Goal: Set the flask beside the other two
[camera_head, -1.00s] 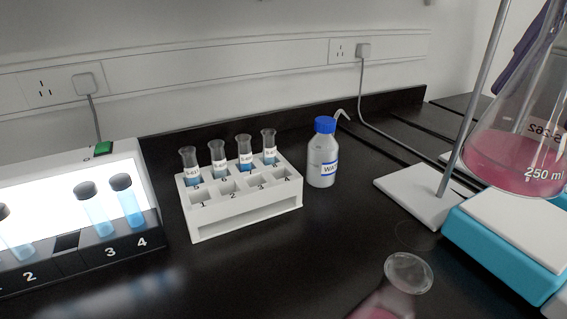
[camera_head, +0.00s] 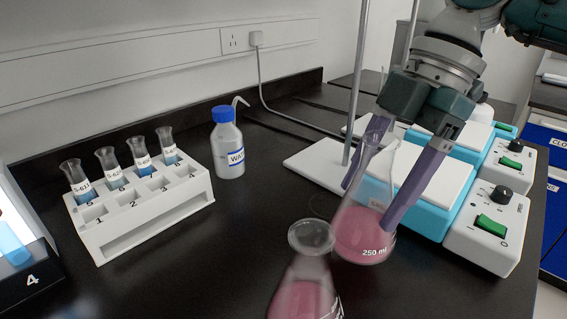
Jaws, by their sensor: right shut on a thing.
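My right gripper (camera_head: 369,207) reaches in from the upper right with its long purple fingers on either side of a conical glass flask. It is shut on this flask (camera_head: 362,240), which holds pink liquid, is marked 250 ml and is nearly upright. I cannot tell whether its base touches the bench. A second flask (camera_head: 306,296) with pink liquid stands in front and to the left, cut off by the bottom edge. I cannot make out a third flask clearly. My left gripper is not in view.
A white tube rack (camera_head: 150,222) with several blue-filled tubes and a water bottle (camera_head: 228,150) stand to the left. A stand with a white base (camera_head: 310,165) and blue-and-white stirrers (camera_head: 485,240) lie behind and to the right. The black bench (camera_head: 215,270) is clear between rack and flasks.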

